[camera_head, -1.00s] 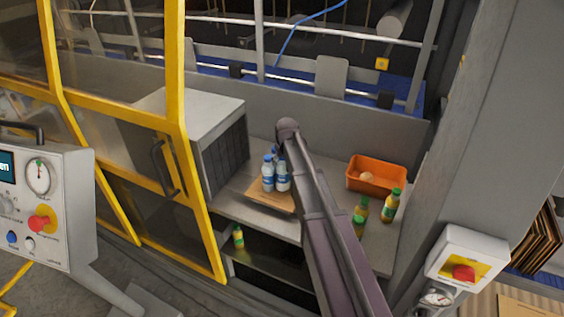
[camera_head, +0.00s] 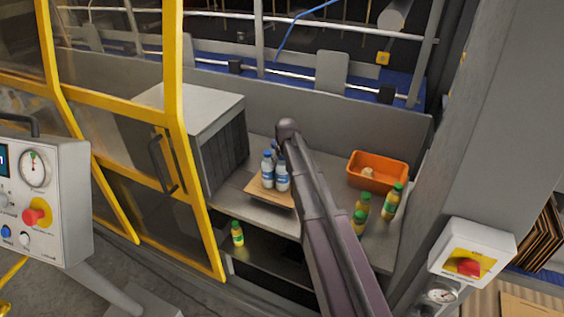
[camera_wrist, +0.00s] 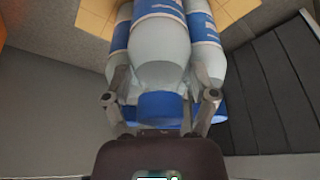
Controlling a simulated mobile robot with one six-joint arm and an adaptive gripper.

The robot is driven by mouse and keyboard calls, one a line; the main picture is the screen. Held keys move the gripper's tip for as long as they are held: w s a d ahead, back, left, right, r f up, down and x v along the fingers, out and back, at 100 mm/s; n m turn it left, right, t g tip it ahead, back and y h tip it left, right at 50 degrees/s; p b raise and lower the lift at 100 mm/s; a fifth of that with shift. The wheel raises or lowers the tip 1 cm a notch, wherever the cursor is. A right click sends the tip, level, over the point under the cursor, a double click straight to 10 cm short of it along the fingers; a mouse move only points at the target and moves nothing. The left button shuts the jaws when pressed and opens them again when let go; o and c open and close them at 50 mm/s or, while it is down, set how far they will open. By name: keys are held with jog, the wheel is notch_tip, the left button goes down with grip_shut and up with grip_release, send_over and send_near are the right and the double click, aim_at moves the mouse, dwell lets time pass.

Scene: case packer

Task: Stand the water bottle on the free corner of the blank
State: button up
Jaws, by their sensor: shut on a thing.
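My gripper (camera_wrist: 160,103) is shut on a water bottle (camera_wrist: 158,62), with one finger on each side near its blue cap. The bottle is clear with a blue and white label; its base is out of the wrist view. Two more water bottles stand close behind it, left (camera_wrist: 122,35) and right (camera_wrist: 207,55). In the head view, water bottles (camera_head: 267,171) cluster on the brown blank (camera_head: 256,190), which lies on the grey shelf. My arm hides the gripper and part of the blank there. I cannot tell whether the held bottle touches the blank.
A grey box (camera_head: 205,120) with a dark ribbed side stands left of the blank. An orange bin (camera_head: 377,183) and several yellow juice bottles (camera_head: 391,203) with green caps are to the right. Another juice bottle (camera_head: 237,234) stands lower down. A yellow-framed door (camera_head: 175,150) is at left.

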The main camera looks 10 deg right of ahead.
jog(key=shift+f+b, duration=0.4)
dwell(0.3)
jog(key=o, duration=1.2)
jog(key=shift+r, duration=0.1)
